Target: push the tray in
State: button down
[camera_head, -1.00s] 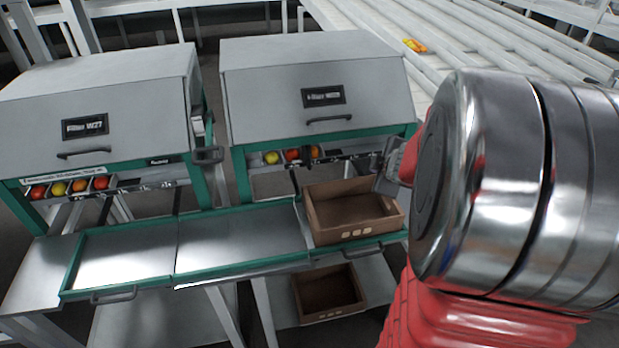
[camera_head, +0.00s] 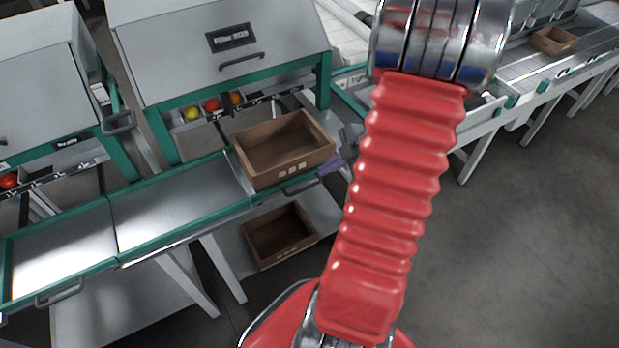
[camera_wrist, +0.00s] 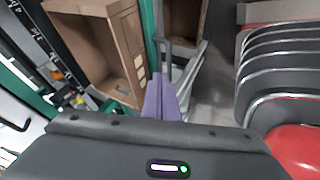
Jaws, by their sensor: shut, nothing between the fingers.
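A metal tray with green edges (camera_head: 180,205) extends from below the right grey filler cabinet in the head view. A brown crate (camera_head: 285,168) stands at its right end. A dark bar handle (camera_head: 301,185) is on the front edge below the crate; a handle also shows in the wrist view (camera_wrist: 161,42). My gripper (camera_head: 332,166) is at the crate's right front corner, partly hidden behind my red arm. In the wrist view its purple fingers (camera_wrist: 164,97) are shut and empty, pointing towards the handle. I cannot tell whether they touch it.
A second brown crate (camera_head: 281,236) lies on the lower shelf. Another green-edged tray with a handle (camera_head: 60,290) is out at the left. Tomatoes (camera_head: 212,105) sit in the cabinet's slot. A conveyor (camera_head: 560,75) runs at the back right; the right floor is clear.

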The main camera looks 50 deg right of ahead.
jog(key=shift+f, duration=0.1)
send_near(298, 184)
jog(key=shift+x, duration=2.3)
jog(key=shift+f, duration=0.1)
